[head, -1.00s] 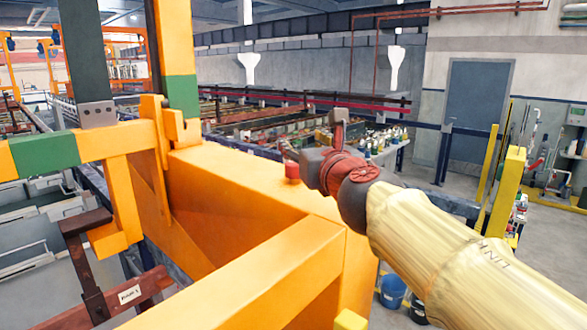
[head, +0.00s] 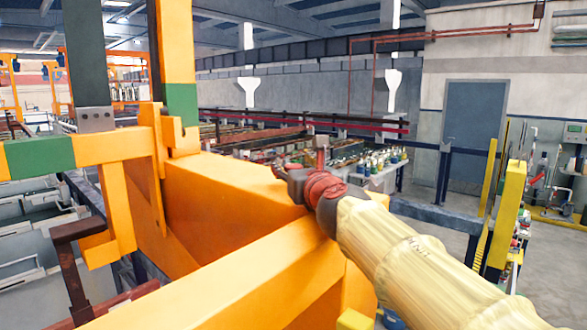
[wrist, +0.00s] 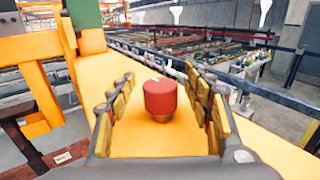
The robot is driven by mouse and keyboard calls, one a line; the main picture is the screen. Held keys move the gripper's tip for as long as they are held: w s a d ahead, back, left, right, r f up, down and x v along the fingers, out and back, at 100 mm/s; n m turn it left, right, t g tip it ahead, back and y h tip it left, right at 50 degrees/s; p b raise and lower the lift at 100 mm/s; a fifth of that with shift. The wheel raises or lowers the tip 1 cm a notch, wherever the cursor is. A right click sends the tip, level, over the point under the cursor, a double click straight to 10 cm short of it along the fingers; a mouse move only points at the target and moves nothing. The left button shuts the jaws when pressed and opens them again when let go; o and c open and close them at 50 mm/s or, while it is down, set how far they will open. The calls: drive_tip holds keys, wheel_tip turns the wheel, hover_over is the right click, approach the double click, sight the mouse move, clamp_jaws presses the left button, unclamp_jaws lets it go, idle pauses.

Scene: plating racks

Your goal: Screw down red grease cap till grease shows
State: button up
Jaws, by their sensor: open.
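The red grease cap (wrist: 160,97) stands upright on the orange beam (wrist: 135,140) in the wrist view, with a short brass-coloured neck under it. My gripper (wrist: 160,95) is open, one padded finger on each side of the cap, with a gap on both sides. In the head view my gripper (head: 285,172) is over the far end of the orange beam (head: 225,195). The cap is hidden there behind my gripper. I see no grease around the cap.
An orange and green upright (head: 181,85) with an orange hooked bracket (head: 165,135) stands left of my arm. Another orange beam (head: 220,280) crosses in front. A table with several bottles (head: 375,165) stands beyond.

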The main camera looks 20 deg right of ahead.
drive_tip(key=shift+w, duration=0.35)
drive_tip(key=shift+c, duration=0.4)
drive_tip(key=c, duration=1.1)
drive_tip(key=shift+a+r+m+h+p, duration=0.1)
drive_tip(key=shift+m+h+p, duration=0.2)
drive_tip(key=shift+h+p, duration=0.35)
